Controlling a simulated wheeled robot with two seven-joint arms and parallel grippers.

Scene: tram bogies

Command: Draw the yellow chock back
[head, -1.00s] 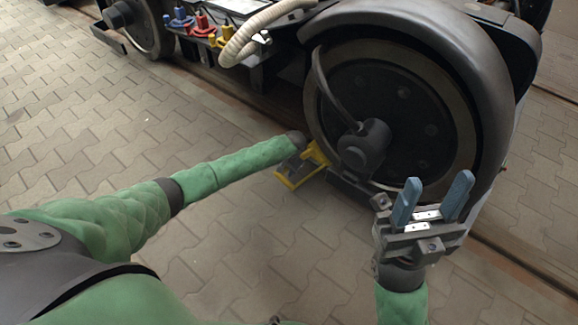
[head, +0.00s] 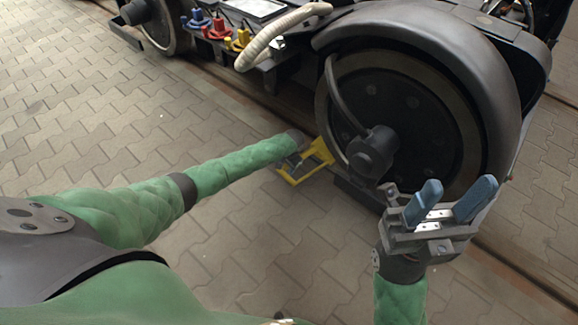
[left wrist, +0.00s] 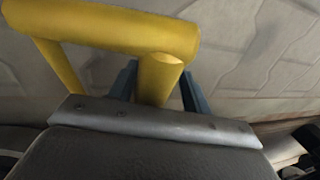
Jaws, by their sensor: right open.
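The yellow chock (head: 317,154) sits on the paving at the near side of the big wheel's foot, partly hidden by the end of my left arm. In the left wrist view a thick yellow bar (left wrist: 158,72), its handle, runs between the two blue fingers of my left gripper (left wrist: 160,85). The fingers lie close on both sides of the bar; whether they press on it I cannot tell. In the head view my left fingers are hidden. My right gripper (head: 450,200) is open and empty, in front of the wheel's lower right.
The big dark wheel (head: 405,115) under its fender stands right behind the chock. A rail groove runs along the bogie. Blue, red and yellow fittings (head: 215,28) and a pale hose (head: 285,35) are at the upper left. The paving (head: 95,130) on the left is clear.

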